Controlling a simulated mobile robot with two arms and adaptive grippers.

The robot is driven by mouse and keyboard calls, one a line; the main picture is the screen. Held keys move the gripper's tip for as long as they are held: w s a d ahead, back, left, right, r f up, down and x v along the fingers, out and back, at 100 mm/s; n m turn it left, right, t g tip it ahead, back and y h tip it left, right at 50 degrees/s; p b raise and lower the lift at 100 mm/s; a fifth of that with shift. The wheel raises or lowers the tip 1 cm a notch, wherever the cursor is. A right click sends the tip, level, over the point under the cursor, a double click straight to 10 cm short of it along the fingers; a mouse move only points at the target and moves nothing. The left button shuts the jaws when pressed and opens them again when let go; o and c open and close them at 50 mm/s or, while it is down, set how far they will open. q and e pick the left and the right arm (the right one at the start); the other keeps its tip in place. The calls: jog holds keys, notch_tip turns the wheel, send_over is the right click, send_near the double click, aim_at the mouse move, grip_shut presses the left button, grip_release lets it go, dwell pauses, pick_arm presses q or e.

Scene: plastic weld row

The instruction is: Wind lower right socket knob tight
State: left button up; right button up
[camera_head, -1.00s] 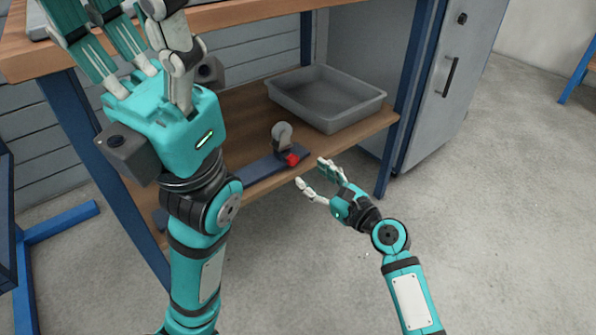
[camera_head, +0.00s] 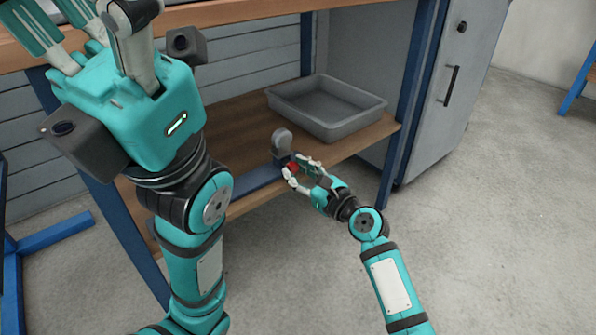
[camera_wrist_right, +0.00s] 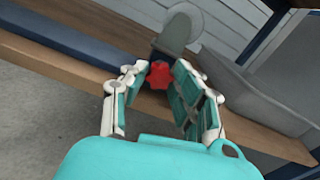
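A small red knob (camera_head: 293,167) sits at the right end of a dark blue bar (camera_head: 255,182) along the lower shelf's front, by a grey rounded part (camera_head: 282,141). My right gripper (camera_head: 298,163) is at the knob. In the right wrist view, the red knob (camera_wrist_right: 160,75) lies between the fingertips of my right gripper (camera_wrist_right: 161,68), with a narrow gap visible on each side. This gripper looks open. My left gripper (camera_head: 85,22) is raised at the upper left, with its fingers spread apart and their tips partly out of frame.
A grey tray (camera_head: 345,131) stands on the wooden lower shelf (camera_head: 232,133), behind and right of the knob. A blue bench leg (camera_head: 392,165) and a grey cabinet (camera_head: 450,110) are to the right. The floor in front is clear.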

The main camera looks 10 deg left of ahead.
grip_shut()
jog(key=n+p, duration=0.1)
jog(key=n, duration=0.1)
jog(key=shift+n, duration=2.5)
jog(key=shift+f, duration=0.1)
jog(key=o, duration=0.7)
grip_release()
